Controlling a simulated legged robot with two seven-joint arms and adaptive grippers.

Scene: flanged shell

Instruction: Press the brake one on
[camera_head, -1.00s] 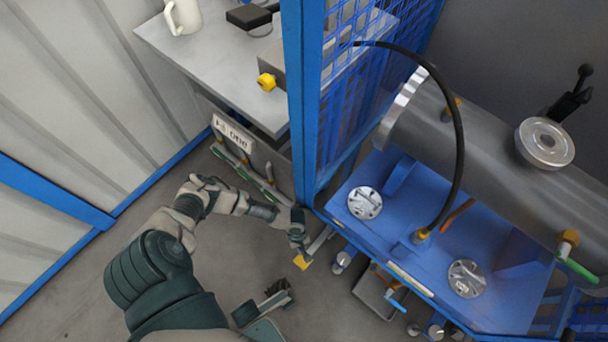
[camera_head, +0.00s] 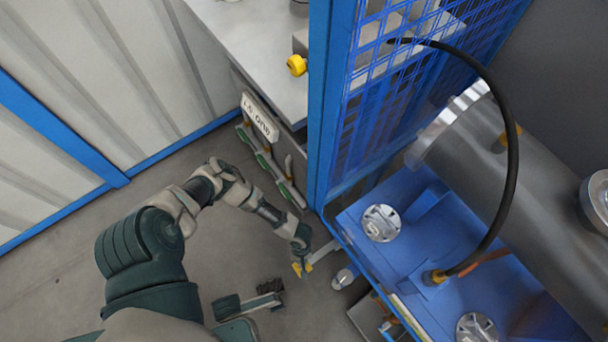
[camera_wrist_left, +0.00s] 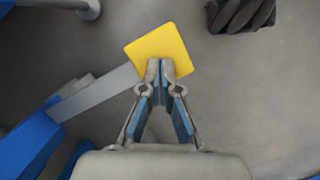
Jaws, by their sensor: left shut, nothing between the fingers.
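The yellow pedal (camera_head: 297,269) sits on a grey lever low at the front of the blue frame, near the floor. It also shows in the left wrist view (camera_wrist_left: 161,44) as a yellow square plate, with its grey lever (camera_wrist_left: 97,93) running down-left to blue metal. My left gripper (camera_head: 301,264) is over the pedal and hides part of it in the head view. In the left wrist view my left gripper (camera_wrist_left: 160,66) is shut and empty, its tips overlapping the pedal's lower edge; I cannot tell whether they touch. My right gripper is not in view.
A blue mesh panel and post (camera_head: 325,110) stand beside my left arm. A grey table (camera_head: 250,50) with a sign reading "one" (camera_head: 260,117) is behind. A metal foot (camera_head: 343,278) stands right of the pedal. A black hose (camera_head: 512,150) arches over the blue bench (camera_head: 425,235). Floor lies open at left.

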